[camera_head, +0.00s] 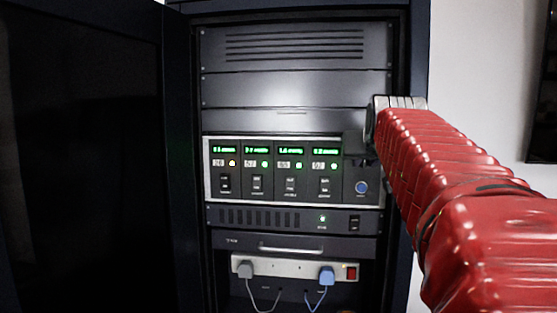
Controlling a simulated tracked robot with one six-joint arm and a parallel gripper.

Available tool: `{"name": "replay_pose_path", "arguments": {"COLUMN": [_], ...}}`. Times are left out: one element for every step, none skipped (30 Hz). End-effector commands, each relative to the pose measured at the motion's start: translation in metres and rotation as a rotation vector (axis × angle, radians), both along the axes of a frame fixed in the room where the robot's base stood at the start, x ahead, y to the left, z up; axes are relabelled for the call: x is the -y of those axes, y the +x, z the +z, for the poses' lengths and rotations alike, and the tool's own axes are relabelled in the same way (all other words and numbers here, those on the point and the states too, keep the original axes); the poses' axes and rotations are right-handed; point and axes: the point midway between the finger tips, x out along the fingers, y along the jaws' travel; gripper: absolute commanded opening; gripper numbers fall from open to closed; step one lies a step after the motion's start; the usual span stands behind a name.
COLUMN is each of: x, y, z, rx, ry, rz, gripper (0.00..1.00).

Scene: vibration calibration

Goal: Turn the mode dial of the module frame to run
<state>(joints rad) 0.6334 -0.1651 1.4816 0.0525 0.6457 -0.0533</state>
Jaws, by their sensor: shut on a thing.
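The module frame (208,185) is a light-bordered panel in the middle of the open rack, in the head view. It holds several modules side by side, each with a lit green display, a small lamp and a dark rocker switch. A narrow section at its right end has a round blue button (361,187). My gripper (356,149) reaches in from the right, at the top of this end section, at the end of my red-sleeved arm. It is shut on the mode dial there. The gripper hides the dial, so its setting cannot be read.
Blank and vented panels (295,45) fill the rack above. Below are a unit with a green lamp (322,218), a drawer handle (291,248) and a power strip (290,266) with two plugs and a red switch. The dark rack door (85,150) stands open at left.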

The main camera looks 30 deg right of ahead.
Motion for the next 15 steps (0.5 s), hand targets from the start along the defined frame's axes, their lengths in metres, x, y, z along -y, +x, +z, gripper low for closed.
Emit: {"name": "replay_pose_path", "arguments": {"x": [0.0001, 0.0002, 0.0003, 0.0003, 0.0004, 0.0004, 0.0005, 0.0005, 0.0006, 0.0006, 0.0006, 0.0006, 0.0006, 0.0005, 0.0007], "y": [0.0, 0.0, -0.0001, -0.0001, -0.0001, -0.0001, -0.0002, -0.0002, -0.0002, -0.0002, -0.0002, -0.0002, -0.0002, -0.0003, -0.0002], "z": [-0.0047, -0.0047, -0.0048, -0.0048, -0.0049, -0.005, -0.005, -0.005, -0.0051, -0.0051, -0.0052, -0.0052, -0.0052, -0.0053, -0.0053], "rx": [-0.013, -0.015, -0.019, -0.019, -0.02, -0.02, -0.02, -0.02, -0.02, -0.02, -0.02, -0.021, -0.021, -0.021, -0.02], "ry": [0.0, -0.003, -0.006, -0.007, -0.009, -0.009, -0.009, -0.009, -0.009, -0.009, -0.009, -0.008, -0.007, -0.007, -0.008], "rz": [0.0, -0.001, 0.0, -0.001, -0.001, -0.001, -0.001, -0.001, -0.001, -0.001, -0.001, -0.001, -0.001, -0.001, -0.001], "gripper": [0.0, 0.0, 0.0, 0.0, 0.0, 0.0, 0.0, 0.0, 0.0, 0.0, 0.0, 0.0, 0.0, 0.0, 0.24]}}
